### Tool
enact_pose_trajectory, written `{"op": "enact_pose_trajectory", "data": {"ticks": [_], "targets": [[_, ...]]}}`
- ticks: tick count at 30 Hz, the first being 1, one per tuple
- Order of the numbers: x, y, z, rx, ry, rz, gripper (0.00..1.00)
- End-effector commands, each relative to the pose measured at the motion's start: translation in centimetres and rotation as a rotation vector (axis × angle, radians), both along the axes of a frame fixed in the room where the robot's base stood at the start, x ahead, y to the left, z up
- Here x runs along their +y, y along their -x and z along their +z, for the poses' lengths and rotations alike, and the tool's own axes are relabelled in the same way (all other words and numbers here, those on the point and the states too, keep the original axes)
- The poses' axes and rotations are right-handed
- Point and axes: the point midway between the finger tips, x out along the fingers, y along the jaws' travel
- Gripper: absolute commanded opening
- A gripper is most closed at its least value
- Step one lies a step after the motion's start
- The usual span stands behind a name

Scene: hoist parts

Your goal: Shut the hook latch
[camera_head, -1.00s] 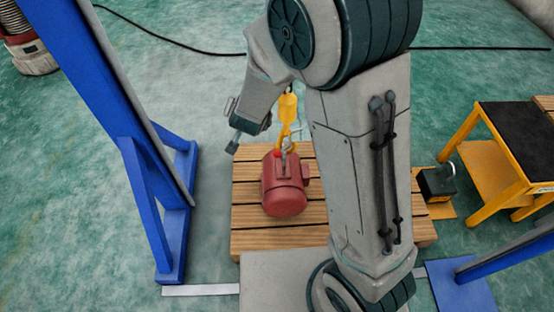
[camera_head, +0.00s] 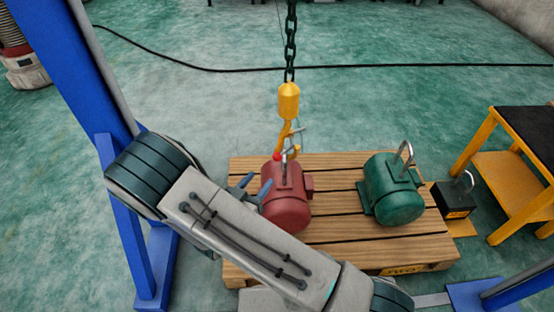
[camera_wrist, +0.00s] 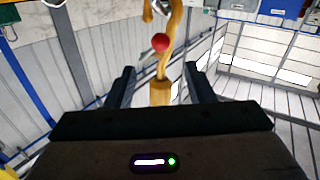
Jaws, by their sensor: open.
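The yellow hook (camera_head: 288,105) hangs on a dark chain (camera_head: 290,45) above the red motor (camera_head: 285,200). A thin grey piece (camera_head: 298,129), seemingly the latch, sticks out to the right of the hook. A red ball (camera_head: 276,157) sits near the hook's lower end, by the motor's grey lifting eye (camera_head: 291,152). My gripper (camera_head: 254,185) is open and low, left of the red motor. In the wrist view the hook (camera_wrist: 175,35) and the red ball (camera_wrist: 160,42) show beyond the spread fingers of my gripper (camera_wrist: 160,84), with nothing held. Whether the latch touches the hook tip is too small to tell.
The red motor and a green motor (camera_head: 393,190) stand on a wooden pallet (camera_head: 335,235). A black block (camera_head: 454,197) and a yellow stand (camera_head: 515,165) are at the right. Blue frame legs (camera_head: 75,70) rise at the left. The floor behind the pallet is clear except for a cable.

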Motion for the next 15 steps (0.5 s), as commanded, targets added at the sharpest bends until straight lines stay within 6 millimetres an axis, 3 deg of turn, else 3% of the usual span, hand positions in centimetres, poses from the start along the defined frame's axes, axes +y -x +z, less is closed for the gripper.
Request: {"op": "enact_pose_trajectory", "data": {"ticks": [9, 15], "targets": [[-3.9, -5.7, -0.3, -0.001, -0.002, -0.004, 0.48], [-5.5, -8.4, -0.2, 0.0, -0.004, 0.0, 0.48]]}}
